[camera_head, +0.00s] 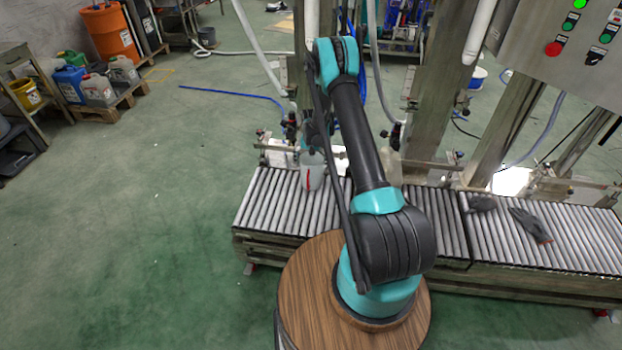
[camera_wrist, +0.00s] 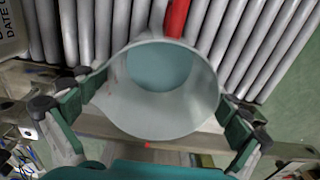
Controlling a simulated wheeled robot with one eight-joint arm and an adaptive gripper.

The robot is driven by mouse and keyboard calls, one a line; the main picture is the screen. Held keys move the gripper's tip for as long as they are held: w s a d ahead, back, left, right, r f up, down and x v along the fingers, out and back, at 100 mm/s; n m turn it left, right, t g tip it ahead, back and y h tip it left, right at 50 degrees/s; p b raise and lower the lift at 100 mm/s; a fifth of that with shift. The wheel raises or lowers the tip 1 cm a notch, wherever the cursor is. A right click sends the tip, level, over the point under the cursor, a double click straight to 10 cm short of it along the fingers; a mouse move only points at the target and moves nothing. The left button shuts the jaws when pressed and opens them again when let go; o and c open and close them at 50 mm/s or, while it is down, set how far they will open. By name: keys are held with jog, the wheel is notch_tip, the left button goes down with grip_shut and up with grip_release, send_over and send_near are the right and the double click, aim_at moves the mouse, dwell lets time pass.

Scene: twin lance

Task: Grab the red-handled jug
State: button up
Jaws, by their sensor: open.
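The red-handled jug (camera_head: 313,172) is a pale translucent vessel standing upright on the roller conveyor (camera_head: 262,200), left of my arm in the head view. In the wrist view I look down into its open round mouth, and its wall (camera_wrist: 150,125) shows clearly. Its red handle (camera_wrist: 177,17) is on the far side, at the top of the picture. My gripper (camera_wrist: 160,102) is open, with one dark green finger on each side of the jug. I cannot tell whether the fingers touch it. In the head view the gripper is partly hidden by my arm.
Grey gloves (camera_head: 531,223) lie on the right conveyor section. An object with printed lettering (camera_wrist: 12,32) stands at the wrist view's upper left. Filling-machine posts (camera_head: 436,95) and a control panel (camera_head: 570,45) stand behind the conveyor. The green floor on the left is mostly clear.

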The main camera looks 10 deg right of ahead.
jog(key=shift+f, duration=0.8)
jog(key=c, duration=1.7)
